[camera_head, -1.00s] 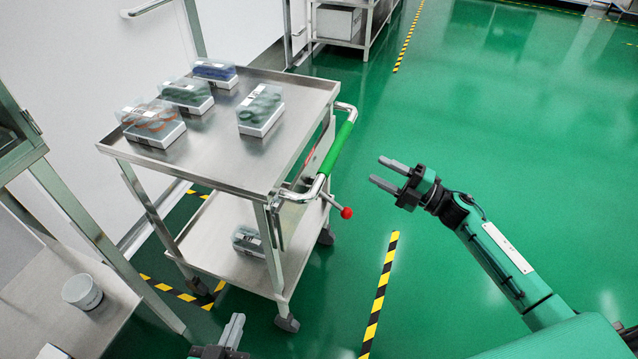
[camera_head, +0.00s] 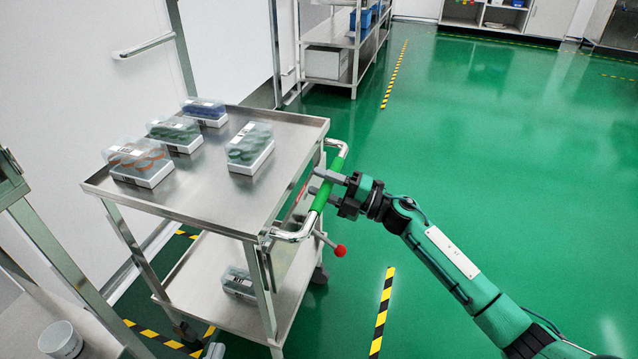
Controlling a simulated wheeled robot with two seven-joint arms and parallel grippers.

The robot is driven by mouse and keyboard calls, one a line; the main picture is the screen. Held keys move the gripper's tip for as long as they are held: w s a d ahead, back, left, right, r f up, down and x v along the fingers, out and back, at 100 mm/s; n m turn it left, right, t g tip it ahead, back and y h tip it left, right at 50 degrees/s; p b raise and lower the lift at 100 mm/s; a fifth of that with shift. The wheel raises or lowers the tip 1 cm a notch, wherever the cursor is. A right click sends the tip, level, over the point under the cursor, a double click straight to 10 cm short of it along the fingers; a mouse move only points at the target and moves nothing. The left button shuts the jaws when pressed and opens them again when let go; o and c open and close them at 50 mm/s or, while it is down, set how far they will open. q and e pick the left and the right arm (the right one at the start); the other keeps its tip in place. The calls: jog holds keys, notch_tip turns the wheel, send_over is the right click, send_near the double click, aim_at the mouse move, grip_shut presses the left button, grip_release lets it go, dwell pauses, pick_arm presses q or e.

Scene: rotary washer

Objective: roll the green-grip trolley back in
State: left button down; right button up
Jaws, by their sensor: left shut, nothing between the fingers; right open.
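The steel two-shelf trolley (camera_head: 215,200) stands left of centre, with a push handle on its right side. The green grip (camera_head: 320,194) covers the middle of that handle. A red-knobbed lever (camera_head: 340,251) sticks out below the handle. My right gripper (camera_head: 317,181) is open at the green grip, its two fingers reaching across it; I cannot tell whether they touch it. Only a grey tip of my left gripper (camera_head: 215,350) shows at the bottom edge, shut and away from the trolley's handle. Several clear-lidded boxes (camera_head: 250,148) stand on the top shelf.
Another box (camera_head: 239,284) is on the lower shelf. Yellow-black floor tape (camera_head: 383,310) runs right of the trolley, with more tape beneath it. A white tub (camera_head: 60,340) stands at lower left. A steel rack (camera_head: 345,50) stands behind. The green floor at right is clear.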

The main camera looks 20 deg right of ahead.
jog(key=shift+w+a+r, duration=0.15)
jog(key=shift+w+a, duration=0.1)
jog(key=shift+a, duration=0.2)
grip_shut()
